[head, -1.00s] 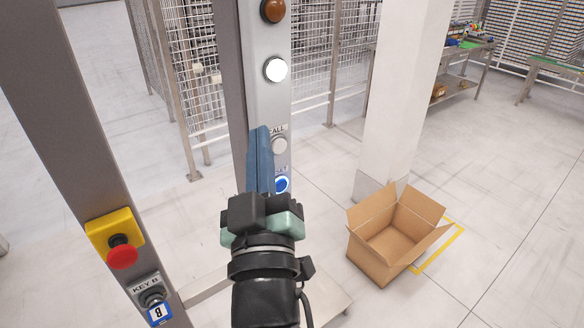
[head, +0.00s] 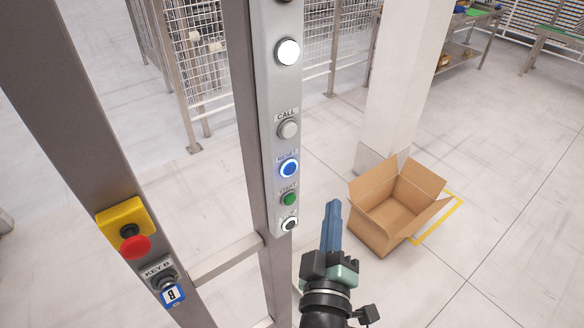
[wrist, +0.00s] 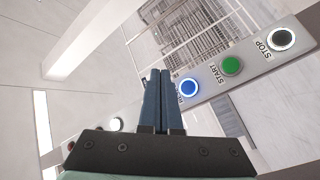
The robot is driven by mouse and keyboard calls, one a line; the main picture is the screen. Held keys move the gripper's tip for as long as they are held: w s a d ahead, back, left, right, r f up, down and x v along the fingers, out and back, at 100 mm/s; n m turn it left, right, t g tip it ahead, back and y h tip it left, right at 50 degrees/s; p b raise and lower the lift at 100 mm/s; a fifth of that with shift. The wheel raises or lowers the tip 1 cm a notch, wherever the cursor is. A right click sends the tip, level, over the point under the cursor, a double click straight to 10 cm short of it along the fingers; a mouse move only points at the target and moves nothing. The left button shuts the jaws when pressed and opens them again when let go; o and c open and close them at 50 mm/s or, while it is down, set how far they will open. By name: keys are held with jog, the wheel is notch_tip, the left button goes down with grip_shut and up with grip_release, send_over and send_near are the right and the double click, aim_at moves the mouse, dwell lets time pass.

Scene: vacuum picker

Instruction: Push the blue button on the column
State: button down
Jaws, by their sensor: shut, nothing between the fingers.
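The blue button (head: 289,168) is lit with a bright ring and sits under the RESET label on the grey column panel (head: 269,100). It also shows in the wrist view (wrist: 189,87), just right of my fingertips. My gripper (head: 333,206) has its blue fingers shut with nothing between them. In the head view it is right of the panel and lower than the blue button, apart from it in the picture. In the wrist view the fingers (wrist: 157,75) cover part of the panel and of the label beside the blue button.
A white CALL button (head: 288,129) is above, a green START button (head: 289,198) and a STOP button (head: 290,224) below. A red emergency button (head: 135,247) and key switch (head: 163,278) are on the left post. An open cardboard box (head: 383,235) stands on the floor at right.

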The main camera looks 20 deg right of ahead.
aim_at(290, 169)
jog(key=w+a+b, duration=0.3)
jog(key=w+b, duration=0.2)
jog(key=w, duration=0.3)
jog(key=shift+w, duration=0.15)
jog(key=shift+b, duration=0.3)
dwell(1.7)
jog(key=shift+w+a, duration=0.15)
jog(key=shift+w, duration=0.25)
jog(key=shift+w+a+b, duration=0.15)
jog(key=shift+w+b, duration=0.15)
jog(key=shift+b, duration=0.2)
dwell(0.4)
jog(key=shift+s, duration=0.15)
jog(key=shift+s+d+p, duration=0.3)
jog(key=shift+s+p, duration=0.1)
jog(key=shift+s, duration=0.2)
